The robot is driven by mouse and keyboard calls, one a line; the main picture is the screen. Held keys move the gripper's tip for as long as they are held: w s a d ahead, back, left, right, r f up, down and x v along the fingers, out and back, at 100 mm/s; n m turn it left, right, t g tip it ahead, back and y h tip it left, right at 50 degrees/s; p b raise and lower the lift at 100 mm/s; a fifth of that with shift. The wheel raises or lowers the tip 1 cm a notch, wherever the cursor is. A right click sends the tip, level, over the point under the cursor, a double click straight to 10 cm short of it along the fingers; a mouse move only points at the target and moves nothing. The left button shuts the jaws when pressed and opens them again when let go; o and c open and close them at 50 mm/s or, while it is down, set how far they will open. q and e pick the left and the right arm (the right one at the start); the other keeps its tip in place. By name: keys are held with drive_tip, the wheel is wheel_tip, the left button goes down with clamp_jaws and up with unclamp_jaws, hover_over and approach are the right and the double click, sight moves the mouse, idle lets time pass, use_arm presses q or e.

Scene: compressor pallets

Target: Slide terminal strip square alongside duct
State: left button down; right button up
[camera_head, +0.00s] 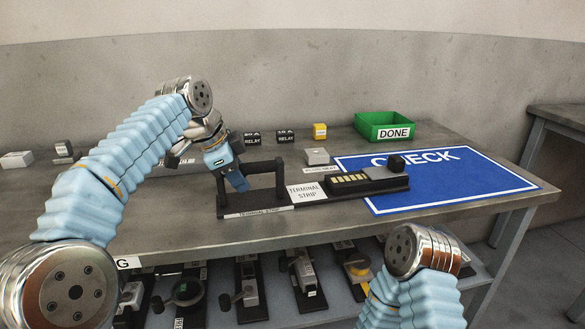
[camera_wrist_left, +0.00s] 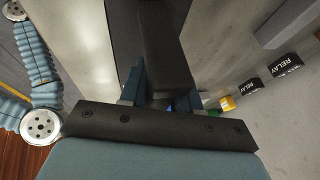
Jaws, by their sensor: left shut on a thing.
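The terminal strip (camera_head: 349,181), with a row of yellow terminals, lies on a long black pallet (camera_head: 270,209) labelled TERMINAL STRIP. The pallet has a black bar handle (camera_head: 266,167) at its left end and a black block at its right end. Its right part lies over the blue CHECK mat (camera_head: 440,189). My left gripper (camera_head: 238,180) is shut on the handle, at its left side. In the left wrist view the fingers (camera_wrist_left: 160,88) are on either side of the dark bar. I cannot pick out a duct. My right arm shows at the bottom right, its gripper out of view.
Behind the pallet are two black relay boxes (camera_head: 285,136), a yellow box (camera_head: 319,131), a grey block (camera_head: 317,156) and a green DONE bin (camera_head: 384,126). Several black pallets stand on the lower shelf (camera_head: 330,308). The mat's right part is clear.

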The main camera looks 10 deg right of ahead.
use_arm(q)
drive_tip(key=a, duration=0.5)
drive_tip(key=w+a+p, duration=0.1)
drive_tip(key=a, duration=1.1)
drive_tip(key=shift+w+f+p, duration=0.25)
drive_tip(key=shift+p, duration=0.05)
drive_tip(key=c, duration=0.9)
unclamp_jaws()
drive_tip(key=shift+a, duration=0.1)
drive_tip(key=shift+c, duration=0.2)
drive_tip(key=shift+o, duration=1)
drive_tip(key=shift+r, duration=0.1)
